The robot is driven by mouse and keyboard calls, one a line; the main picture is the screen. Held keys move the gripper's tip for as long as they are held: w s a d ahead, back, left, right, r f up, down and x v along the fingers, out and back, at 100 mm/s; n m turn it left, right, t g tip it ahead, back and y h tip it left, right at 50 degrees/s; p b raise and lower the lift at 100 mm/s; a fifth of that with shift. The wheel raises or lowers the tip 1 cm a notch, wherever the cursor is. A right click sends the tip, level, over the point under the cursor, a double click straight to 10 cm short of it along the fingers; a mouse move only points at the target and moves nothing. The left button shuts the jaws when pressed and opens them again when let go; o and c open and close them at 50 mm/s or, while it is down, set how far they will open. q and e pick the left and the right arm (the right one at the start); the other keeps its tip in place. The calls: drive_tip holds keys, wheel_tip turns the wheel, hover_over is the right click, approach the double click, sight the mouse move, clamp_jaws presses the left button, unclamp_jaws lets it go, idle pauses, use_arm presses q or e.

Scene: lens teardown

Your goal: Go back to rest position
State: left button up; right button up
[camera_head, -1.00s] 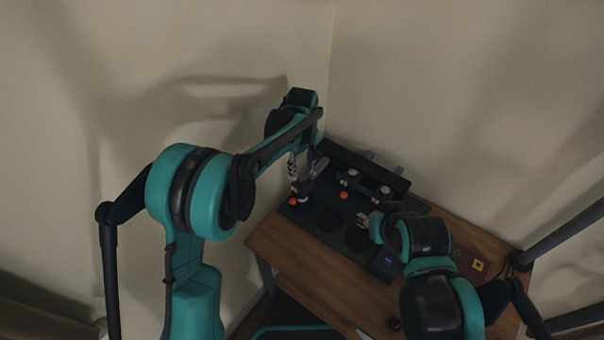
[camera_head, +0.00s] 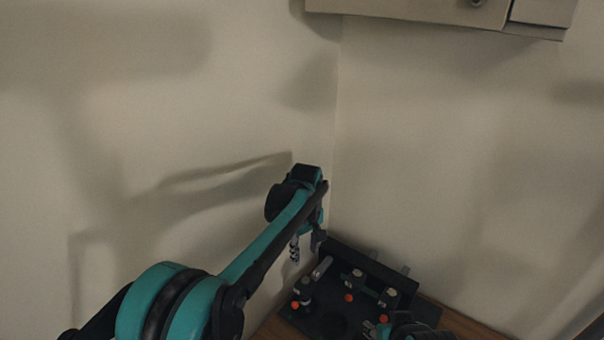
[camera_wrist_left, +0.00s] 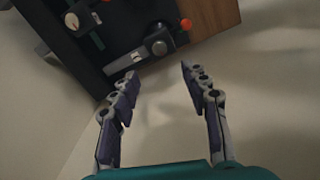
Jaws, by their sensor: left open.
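My left gripper (camera_head: 305,252) hangs in the head view above the left end of a black fixture board (camera_head: 325,322). In the left wrist view the left gripper (camera_wrist_left: 160,69) has its two fingers spread, with nothing between them. A dark clamp with a grey lever (camera_wrist_left: 160,46) lies beyond the fingertips, apart from them; it also shows in the head view (camera_head: 304,290). Part of my right gripper (camera_head: 376,329) shows at the bottom edge of the head view, near the board. Its fingers are too small and cut off to judge.
The board sits on a wooden table (camera_head: 462,323) in a room corner, walls close behind and to the left. Two more clamps (camera_head: 357,276) (camera_head: 388,296) and red knobs (camera_head: 348,298) stand on it. A pale cabinet (camera_head: 420,10) hangs at the top right.

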use_arm(q)
drive_tip(key=s+a+r+m+t+b, duration=0.2)
drive_tip(key=s+a+m+t+b, duration=0.25)
drive_tip(key=s+a, duration=1.2)
drive_tip(key=s+a+f+m+t+b, duration=0.1)
drive_tip(key=s+a+f+m+t, duration=0.1)
drive_tip(key=s+f, duration=0.3)
drive_tip(key=shift+s+a+f+m+t+b, duration=0.35)
drive_tip(key=shift+s+a+m, duration=0.2)
drive_tip(key=shift+s, duration=0.65)
